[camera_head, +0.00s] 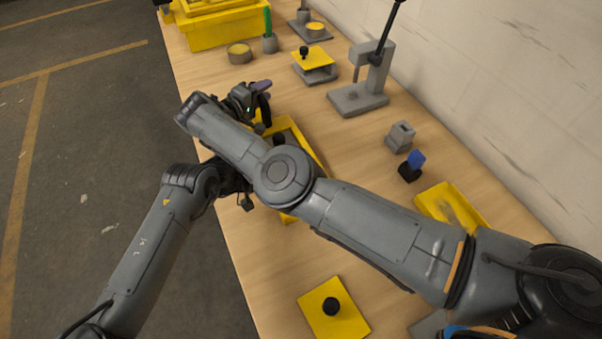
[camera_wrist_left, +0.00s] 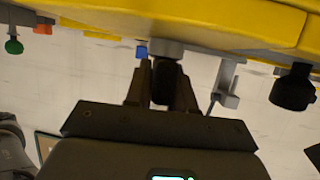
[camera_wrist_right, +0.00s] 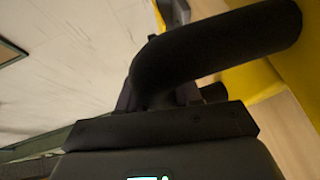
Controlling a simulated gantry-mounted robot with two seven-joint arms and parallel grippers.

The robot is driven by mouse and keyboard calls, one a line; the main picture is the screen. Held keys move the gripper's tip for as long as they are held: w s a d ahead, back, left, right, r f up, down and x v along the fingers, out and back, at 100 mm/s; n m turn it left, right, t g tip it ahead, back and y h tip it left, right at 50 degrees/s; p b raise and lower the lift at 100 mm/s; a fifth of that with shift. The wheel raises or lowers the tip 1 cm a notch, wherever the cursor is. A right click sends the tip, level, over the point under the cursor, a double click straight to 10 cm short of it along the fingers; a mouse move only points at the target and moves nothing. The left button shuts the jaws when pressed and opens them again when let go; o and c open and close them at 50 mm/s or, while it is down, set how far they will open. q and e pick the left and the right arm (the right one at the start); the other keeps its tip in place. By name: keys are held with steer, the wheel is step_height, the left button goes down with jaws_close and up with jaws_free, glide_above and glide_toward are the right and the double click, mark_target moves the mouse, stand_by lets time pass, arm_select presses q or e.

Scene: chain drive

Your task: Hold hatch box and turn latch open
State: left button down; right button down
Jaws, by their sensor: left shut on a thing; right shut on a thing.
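The yellow hatch box (camera_head: 308,147) lies on the table, partly covered by my right forearm in the head view. A black round part (camera_head: 279,138) shows on it. My right gripper (camera_head: 261,97) is at its far end. In the right wrist view it is shut on a thick black bent handle (camera_wrist_right: 215,48), beside a yellow surface. My left gripper (camera_wrist_left: 167,85) is shut on a dark knob with a grey base, against the yellow box's edge (camera_wrist_left: 215,25). In the head view the left fingers are hidden behind my right arm. A black knob (camera_wrist_left: 292,90) shows to the right in the left wrist view.
A grey lever stand (camera_head: 360,97), a grey block (camera_head: 400,137), a blue-and-black piece (camera_head: 412,165) and a yellow tray (camera_head: 450,205) stand at right. A yellow plate with a black knob (camera_head: 332,308) is near. Yellow boxes (camera_head: 215,30) are at the far end.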

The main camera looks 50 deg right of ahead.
arm_select(q)
steer(key=c, duration=1)
jaws_free()
steer(key=shift+c, duration=0.2)
steer(key=shift+a, duration=0.1)
steer(key=shift+v, duration=3.7)
